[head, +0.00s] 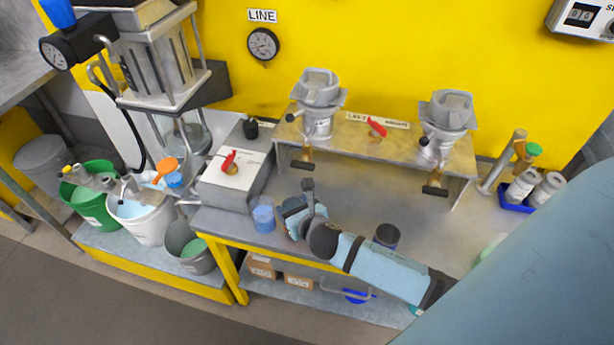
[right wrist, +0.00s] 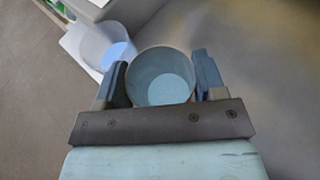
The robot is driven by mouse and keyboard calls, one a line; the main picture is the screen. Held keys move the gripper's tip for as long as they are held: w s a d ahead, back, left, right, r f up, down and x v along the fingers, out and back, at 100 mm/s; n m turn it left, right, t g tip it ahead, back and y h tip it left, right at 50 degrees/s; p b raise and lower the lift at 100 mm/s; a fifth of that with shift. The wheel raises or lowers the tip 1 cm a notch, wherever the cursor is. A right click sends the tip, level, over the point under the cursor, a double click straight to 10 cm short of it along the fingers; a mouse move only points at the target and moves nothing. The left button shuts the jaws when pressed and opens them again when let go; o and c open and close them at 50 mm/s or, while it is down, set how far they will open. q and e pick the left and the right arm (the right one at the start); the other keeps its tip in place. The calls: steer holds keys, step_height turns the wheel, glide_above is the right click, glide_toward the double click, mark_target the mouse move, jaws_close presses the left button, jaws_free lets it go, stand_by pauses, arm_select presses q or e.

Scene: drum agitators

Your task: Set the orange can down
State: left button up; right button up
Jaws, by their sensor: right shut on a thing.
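My right gripper (head: 292,214) is low over the front part of the grey bench, just right of a translucent blue cup (head: 263,216). In the right wrist view its two fingers are shut on a round, open-topped can (right wrist: 163,82), one finger on each side. The can's rim and inside look grey-brown there, with pale blue-grey inside; no clear orange shows. In the head view the gripper hides most of it. I cannot tell whether its base touches the bench. My left gripper is not in view.
A grey box with a red lever (head: 232,178) stands left of the blue cup. A metal stand (head: 370,138) with two clamped vessels is behind. A dark can (head: 387,236) stands beside my right forearm. The bench (head: 345,190) between gripper and stand is clear.

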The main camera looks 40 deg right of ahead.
steer(key=shift+w+d+f+p, duration=0.25)
steer(key=shift+w+d, duration=1.2)
steer(key=shift+d, duration=0.2)
steer(key=shift+w+d+f+p, duration=0.2)
steer(key=shift+w+d, duration=1.2)
steer(key=shift+d, duration=0.3)
steer(key=shift+w+d+f+p, duration=0.25)
steer(key=shift+w+d, duration=1.2)
steer(key=shift+d, duration=0.2)
steer(key=shift+f, duration=0.2)
steer(key=o, duration=1)
steer(key=shift+r, duration=0.1)
